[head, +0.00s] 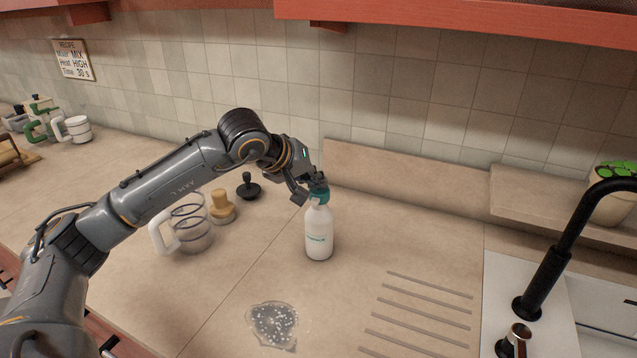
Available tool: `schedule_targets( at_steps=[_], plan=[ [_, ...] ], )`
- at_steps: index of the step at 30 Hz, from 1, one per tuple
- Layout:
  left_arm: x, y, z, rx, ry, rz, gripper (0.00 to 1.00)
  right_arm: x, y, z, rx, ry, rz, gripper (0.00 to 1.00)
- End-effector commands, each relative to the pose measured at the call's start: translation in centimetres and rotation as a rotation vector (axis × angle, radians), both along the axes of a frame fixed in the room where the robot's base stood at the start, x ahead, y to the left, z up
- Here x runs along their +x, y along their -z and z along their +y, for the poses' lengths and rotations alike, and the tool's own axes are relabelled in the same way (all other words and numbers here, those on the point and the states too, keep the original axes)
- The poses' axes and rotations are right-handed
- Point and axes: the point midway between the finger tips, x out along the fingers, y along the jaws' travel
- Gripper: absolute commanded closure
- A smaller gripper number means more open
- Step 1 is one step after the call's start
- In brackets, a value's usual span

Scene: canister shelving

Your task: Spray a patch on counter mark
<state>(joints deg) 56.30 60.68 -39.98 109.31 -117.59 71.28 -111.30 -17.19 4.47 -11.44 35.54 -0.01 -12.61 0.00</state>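A white spray bottle (319,232) with a teal top stands upright on the counter (250,285), in the middle of the head view. My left gripper (311,192) is at the bottle's teal top, with its fingers around or against it. Whether the fingers are closed on it is hard to tell, as they partly hide the top. A wet-looking patch with white specks (273,325) lies on the counter in front of the bottle, towards the lower left. My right gripper is not in view.
Drain grooves (420,312), a sink and a black tap (550,265) are at the right. The counter between bottle and patch is clear.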

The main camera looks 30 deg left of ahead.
Motion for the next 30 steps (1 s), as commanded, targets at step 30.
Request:
schedule_targets(
  at_steps=[30],
  plan=[
    [0.0, -5.9, 0.0, 0.0, 0.0, 0.001, 1.0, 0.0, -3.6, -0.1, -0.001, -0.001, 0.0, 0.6]
  ],
)
